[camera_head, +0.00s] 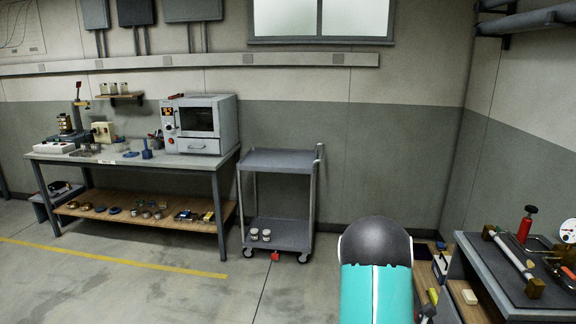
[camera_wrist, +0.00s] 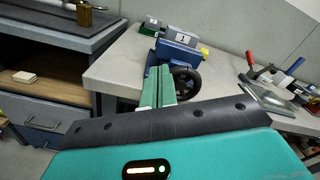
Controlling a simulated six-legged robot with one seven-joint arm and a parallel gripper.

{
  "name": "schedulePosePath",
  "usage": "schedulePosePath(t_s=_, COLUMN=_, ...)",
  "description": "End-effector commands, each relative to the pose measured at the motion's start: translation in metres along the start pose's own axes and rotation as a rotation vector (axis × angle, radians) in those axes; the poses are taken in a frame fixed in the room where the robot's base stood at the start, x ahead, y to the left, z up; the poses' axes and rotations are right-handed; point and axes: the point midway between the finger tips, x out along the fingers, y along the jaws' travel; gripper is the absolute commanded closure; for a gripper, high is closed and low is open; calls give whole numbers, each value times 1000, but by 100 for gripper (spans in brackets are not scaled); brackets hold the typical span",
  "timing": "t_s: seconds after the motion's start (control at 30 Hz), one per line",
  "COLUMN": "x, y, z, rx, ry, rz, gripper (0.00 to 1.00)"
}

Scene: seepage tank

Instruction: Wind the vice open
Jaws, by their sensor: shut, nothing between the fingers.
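A blue vice (camera_wrist: 180,45) with a plate marked 1 stands on a pale worktop in the wrist view. A black handwheel (camera_wrist: 187,82) shows below it, on the side toward me. My gripper (camera_wrist: 158,72) shows as two green fingers side by side, shut and empty. In the picture the fingers overlap the left side of the vice, just left of the handwheel. I cannot tell whether they touch it. The vice jaws cannot be made out. The vice and my gripper are not visible in the head view, where my teal arm covers the bottom middle.
In the wrist view, the pale worktop (camera_wrist: 118,72) has red-handled tools (camera_wrist: 262,72) and a metal plate (camera_wrist: 266,99) at right. A dark-topped drawer bench stands left. In the head view, a grey cart (camera_head: 280,160) and workbench (camera_head: 130,165) stand across open floor.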

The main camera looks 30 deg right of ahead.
Motion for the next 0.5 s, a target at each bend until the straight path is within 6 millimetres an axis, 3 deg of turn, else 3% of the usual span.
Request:
schedulePosePath(t_s=0.23, x=-27, y=0, z=1, rx=1, ry=-2, rz=1, gripper=100)
schedulePosePath(t_s=0.5, x=-32, y=-1, z=0, rx=1, ry=0, rz=-2, gripper=100)
